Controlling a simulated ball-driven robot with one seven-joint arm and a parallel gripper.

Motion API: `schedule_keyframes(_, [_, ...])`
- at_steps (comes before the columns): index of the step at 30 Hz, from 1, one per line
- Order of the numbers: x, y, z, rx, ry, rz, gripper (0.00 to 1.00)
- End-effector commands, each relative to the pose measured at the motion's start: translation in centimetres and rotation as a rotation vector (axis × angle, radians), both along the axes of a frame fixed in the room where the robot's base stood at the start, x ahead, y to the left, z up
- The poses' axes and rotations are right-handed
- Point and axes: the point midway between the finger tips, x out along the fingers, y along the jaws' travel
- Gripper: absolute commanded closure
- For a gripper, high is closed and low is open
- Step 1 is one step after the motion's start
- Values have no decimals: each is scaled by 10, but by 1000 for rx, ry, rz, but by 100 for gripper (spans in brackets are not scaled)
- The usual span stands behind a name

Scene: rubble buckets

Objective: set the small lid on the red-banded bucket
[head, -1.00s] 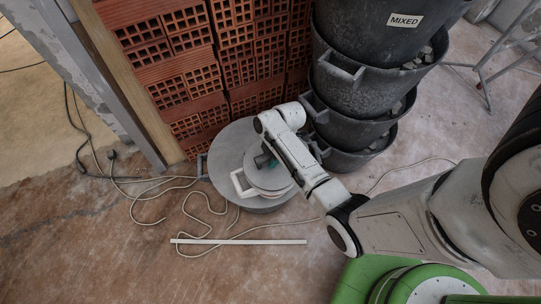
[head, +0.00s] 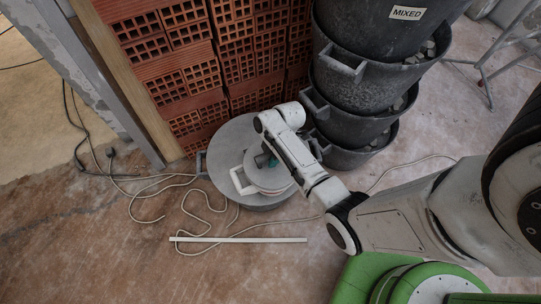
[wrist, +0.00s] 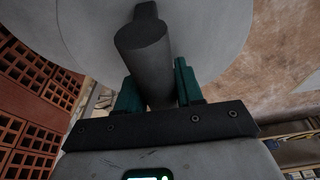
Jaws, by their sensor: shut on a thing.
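The small lid (head: 262,172) is a pale grey disc in the middle of the head view, partly hidden by my arm. In the wrist view, the lid (wrist: 220,45) is a broad pale disc with a dark grey bar handle (wrist: 145,50). My gripper (wrist: 158,88) has its teal fingers on either side of this handle, shut on it. In the head view, my gripper (head: 266,160) is at the lid's top. A pale rim and a white loop handle (head: 238,181) show by the lid. I cannot make out a red band, or whether the lid rests fully on a bucket.
A larger grey round top (head: 225,150) lies around and below the small lid. Stacked black buckets of rubble (head: 345,85), labelled MIXED, stand close on the right. Red hollow bricks (head: 240,50) rise behind. A cable (head: 190,215) and a pale strip (head: 240,239) lie on the floor in front.

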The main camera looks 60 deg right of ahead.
Motion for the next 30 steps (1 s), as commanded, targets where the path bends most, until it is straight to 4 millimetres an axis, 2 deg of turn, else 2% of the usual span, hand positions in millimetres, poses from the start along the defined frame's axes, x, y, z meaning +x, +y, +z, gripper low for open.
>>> schedule_keyframes(30, [1, 0, -18, -1, -1, 0, 99])
